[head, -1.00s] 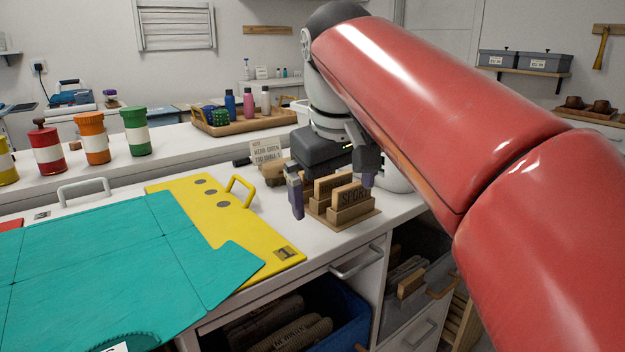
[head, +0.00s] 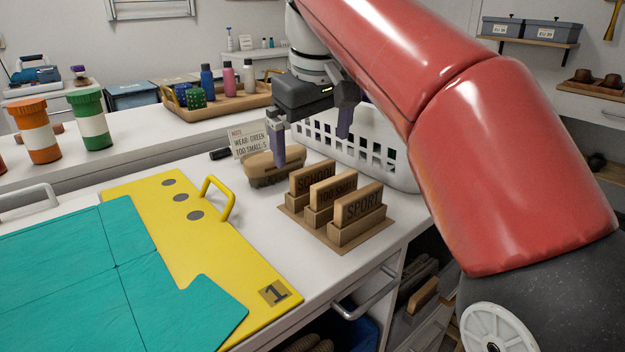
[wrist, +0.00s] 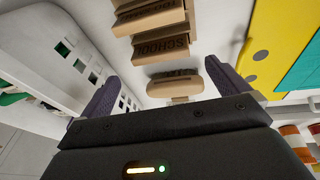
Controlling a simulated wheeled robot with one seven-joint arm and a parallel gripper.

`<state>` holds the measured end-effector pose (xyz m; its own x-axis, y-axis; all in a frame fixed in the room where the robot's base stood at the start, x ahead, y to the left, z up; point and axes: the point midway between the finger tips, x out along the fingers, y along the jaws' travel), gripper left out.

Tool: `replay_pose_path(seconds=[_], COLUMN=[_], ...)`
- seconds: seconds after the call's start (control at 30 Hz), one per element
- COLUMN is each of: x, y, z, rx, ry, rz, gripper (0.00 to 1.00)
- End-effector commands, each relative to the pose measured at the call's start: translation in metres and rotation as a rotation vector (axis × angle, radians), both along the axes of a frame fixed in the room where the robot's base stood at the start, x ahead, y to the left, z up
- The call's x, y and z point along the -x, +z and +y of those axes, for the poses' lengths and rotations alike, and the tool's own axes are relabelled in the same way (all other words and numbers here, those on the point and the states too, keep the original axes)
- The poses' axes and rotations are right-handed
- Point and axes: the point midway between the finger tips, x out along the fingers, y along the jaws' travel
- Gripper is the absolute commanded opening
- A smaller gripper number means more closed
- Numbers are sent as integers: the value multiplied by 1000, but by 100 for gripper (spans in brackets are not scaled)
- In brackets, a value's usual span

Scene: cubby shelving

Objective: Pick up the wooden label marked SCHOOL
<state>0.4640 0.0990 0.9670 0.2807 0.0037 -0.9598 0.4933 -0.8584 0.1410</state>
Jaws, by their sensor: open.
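The wooden label marked SCHOOL (head: 314,178) stands upright in the rear slot of a wooden holder (head: 362,240) on the white counter. The labels TOO SMALL (head: 333,189) and SPORT (head: 359,206) stand in front of it in the same holder. My gripper (head: 311,150) is open and empty, above and behind the holder. In the wrist view the SCHOOL label (wrist: 162,48) lies beyond and between my open fingers (wrist: 170,92), apart from them.
A wooden brush-like block (head: 272,170) sits left of the holder, before a note card (head: 249,141). A white perforated basket (head: 382,150) stands close behind on the right. A yellow board (head: 215,240) with a handle and teal sheet lies left.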

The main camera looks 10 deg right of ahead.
Motion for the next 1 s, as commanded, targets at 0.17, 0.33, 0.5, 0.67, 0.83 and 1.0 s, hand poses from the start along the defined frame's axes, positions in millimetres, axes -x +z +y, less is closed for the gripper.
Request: replay_pose_path(seconds=[0.17,0.33,0.5,0.67,0.83,1.0], x=[-4,-10,-12,-12,-12,-12], y=[-28,-48,-52,-52,-51,-51], z=[-2,-1,-1,-1,-1,-1], rx=[0,-1,-2,-1,-1,-1], ry=[-2,-1,-1,0,0,0], rz=[3,1,0,0,0,0], gripper=[100,100,100,97,75,62])
